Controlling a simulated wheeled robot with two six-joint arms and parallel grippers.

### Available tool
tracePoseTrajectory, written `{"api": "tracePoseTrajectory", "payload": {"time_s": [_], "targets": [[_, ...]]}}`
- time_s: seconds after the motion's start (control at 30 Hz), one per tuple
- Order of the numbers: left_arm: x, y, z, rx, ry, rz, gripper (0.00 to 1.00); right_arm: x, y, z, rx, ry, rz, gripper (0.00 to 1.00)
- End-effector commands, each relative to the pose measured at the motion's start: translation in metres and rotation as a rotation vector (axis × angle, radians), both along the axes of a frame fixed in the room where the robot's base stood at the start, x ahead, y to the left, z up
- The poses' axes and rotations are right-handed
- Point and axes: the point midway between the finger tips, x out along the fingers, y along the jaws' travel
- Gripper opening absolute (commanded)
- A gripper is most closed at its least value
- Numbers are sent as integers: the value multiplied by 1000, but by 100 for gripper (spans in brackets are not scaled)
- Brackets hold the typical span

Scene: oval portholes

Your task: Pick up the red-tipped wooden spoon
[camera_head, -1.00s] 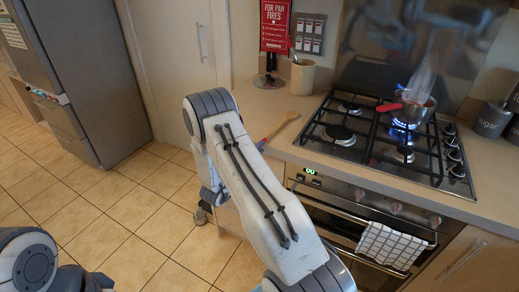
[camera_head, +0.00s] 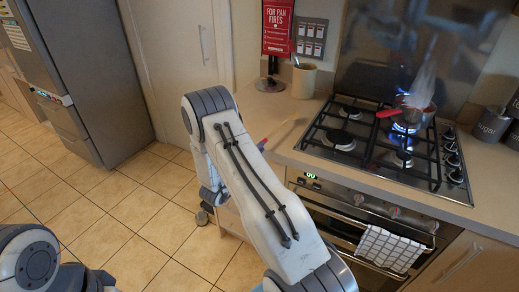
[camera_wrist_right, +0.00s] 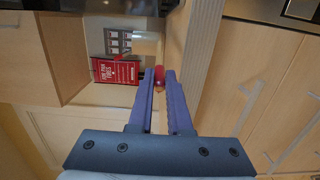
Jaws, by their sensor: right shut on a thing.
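The wooden spoon (camera_head: 284,128) shows at the left end of the worktop in the head view, left of the hob, small and pale. A small red and blue patch shows at its near end, beside my right arm. In the right wrist view, the spoon's red tip (camera_wrist_right: 159,75) sits between the ends of the two blue-purple fingers of my right gripper (camera_wrist_right: 160,78), which is shut on it. The rest of the spoon is hard to make out there. In the head view my right forearm hides most of that gripper. My left gripper is out of view.
The gas hob (camera_head: 385,145) has a lit burner under a steaming red-handled pan (camera_head: 415,115). A cream utensil pot (camera_head: 303,80) and a red pan-fire sign (camera_head: 277,28) stand behind the spoon. The oven (camera_head: 370,225) is below; open tiled floor lies left.

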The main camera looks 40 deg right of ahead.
Motion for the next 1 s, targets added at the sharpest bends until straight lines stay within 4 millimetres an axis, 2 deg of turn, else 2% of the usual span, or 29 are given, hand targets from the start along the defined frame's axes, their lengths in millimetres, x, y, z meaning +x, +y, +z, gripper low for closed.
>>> {"api": "tracePoseTrajectory", "payload": {"time_s": [0.1,0.8,1.0], "targets": [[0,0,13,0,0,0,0,-4,18,11,-1,1,5,0],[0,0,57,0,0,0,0,-35,112,46,-3,-2,5,0],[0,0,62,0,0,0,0,-41,126,49,-3,-2,1,0]]}}
